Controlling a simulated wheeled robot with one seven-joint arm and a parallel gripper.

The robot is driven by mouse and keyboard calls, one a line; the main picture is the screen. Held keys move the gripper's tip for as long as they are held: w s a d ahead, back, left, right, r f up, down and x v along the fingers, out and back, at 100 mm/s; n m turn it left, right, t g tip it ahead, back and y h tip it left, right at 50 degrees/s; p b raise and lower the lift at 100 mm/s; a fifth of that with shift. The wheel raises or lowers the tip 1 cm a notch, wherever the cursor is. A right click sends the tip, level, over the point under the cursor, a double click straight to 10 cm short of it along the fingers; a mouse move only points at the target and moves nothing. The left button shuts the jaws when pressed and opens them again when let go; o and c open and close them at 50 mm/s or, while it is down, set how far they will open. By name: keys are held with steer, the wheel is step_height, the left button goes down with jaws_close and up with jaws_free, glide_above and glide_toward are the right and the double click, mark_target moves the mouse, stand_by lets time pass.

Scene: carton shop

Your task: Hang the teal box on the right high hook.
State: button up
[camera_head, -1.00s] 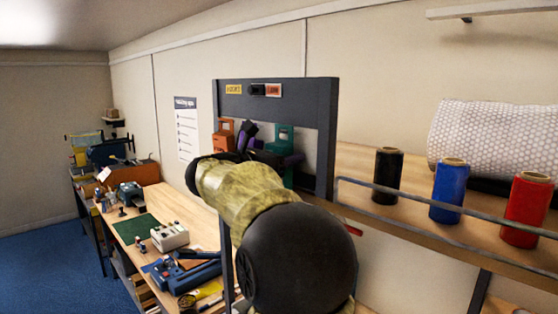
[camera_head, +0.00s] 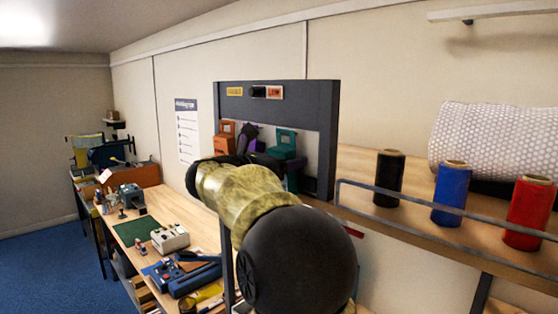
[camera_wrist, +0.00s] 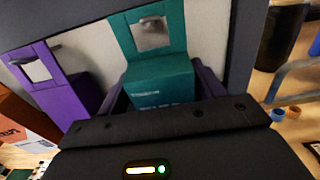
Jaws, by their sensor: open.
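The teal box (camera_head: 285,146) has a tab with a window-like hole on top. It appears inside the dark frame (camera_head: 327,150), right of a purple box (camera_head: 247,137) and an orange box (camera_head: 224,139). In the wrist view the teal box (camera_wrist: 160,80) is upright and close, facing me. My gripper (camera_wrist: 163,100) is open, with dark purple fingers on either side of the teal box's lower part. I cannot tell whether they touch it. A grey shape shows through the tab's hole; I cannot make out a hook clearly. My arm hides the frame's lower part.
A shelf on the right holds black (camera_head: 389,178), blue (camera_head: 451,193) and red (camera_head: 527,212) spools behind a wire rail (camera_head: 440,206), with a bubble-wrap roll (camera_head: 485,140). A workbench (camera_head: 180,208) with tools runs along the left.

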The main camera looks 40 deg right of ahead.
steer(key=shift+s+d+f, duration=0.2)
steer(key=shift+s+d, duration=0.05)
steer(key=shift+d, duration=0.1)
steer(key=shift+s+a+f+b, duration=0.15)
steer(key=shift+s+a+b, duration=0.15)
steer(key=shift+a+b, duration=0.45)
steer(key=a+b, duration=0.9)
steer(key=a, duration=0.7)
steer(key=shift+s+a+r, duration=0.15)
steer(key=shift+a+r, duration=0.15)
